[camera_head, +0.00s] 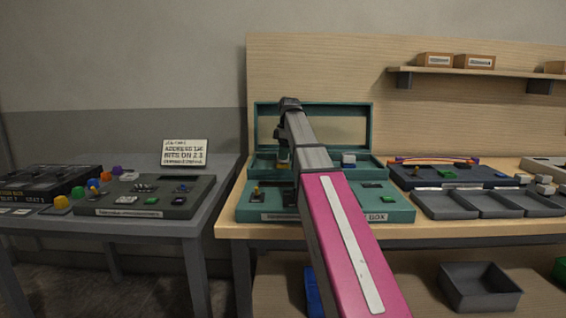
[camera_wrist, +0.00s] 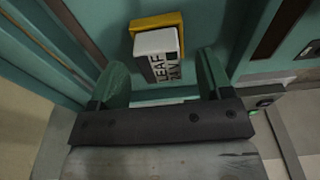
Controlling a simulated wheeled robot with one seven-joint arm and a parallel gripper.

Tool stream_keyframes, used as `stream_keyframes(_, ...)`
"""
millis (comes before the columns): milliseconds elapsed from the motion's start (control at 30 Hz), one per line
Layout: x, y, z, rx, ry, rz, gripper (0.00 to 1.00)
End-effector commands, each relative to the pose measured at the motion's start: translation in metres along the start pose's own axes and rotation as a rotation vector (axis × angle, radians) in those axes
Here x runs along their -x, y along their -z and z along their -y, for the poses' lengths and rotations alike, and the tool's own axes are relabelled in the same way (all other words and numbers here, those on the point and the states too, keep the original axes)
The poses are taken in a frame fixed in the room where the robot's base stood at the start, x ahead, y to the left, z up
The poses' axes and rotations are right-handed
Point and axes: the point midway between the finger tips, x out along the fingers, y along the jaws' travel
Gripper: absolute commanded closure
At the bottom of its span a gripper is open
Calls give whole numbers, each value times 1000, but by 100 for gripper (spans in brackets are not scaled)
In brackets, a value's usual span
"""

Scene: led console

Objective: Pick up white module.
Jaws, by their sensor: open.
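A white module (camera_wrist: 156,46) with black lettering that reads like "LEAF 24V" sits against a yellow square mount (camera_wrist: 157,22) in the wrist view. My gripper (camera_wrist: 163,78) is open, with one finger on each side of the module's near end. A gap shows on both sides; I cannot tell how deep the fingers reach. In the head view my gripper (camera_head: 283,158) points down over the left part of the open teal console (camera_head: 391,214). My arm hides the middle of the console, and the module is not clear there.
Another white block (camera_head: 348,158) sits on the console, right of my arm. The console's raised frame (camera_head: 368,125) stands behind. Grey trays (camera_head: 447,207) and a dark blue panel (camera_head: 405,180) are to the right; a grey control box (camera_head: 150,202) is on the left table.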

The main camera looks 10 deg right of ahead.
Motion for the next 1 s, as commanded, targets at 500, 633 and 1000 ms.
stream_keyframes(500,-20,0,0,0,0,0,67)
stream_keyframes(633,-20,0,0,0,0,0,82)
stream_keyframes(1000,-16,3,-2,0,-1,0,82)
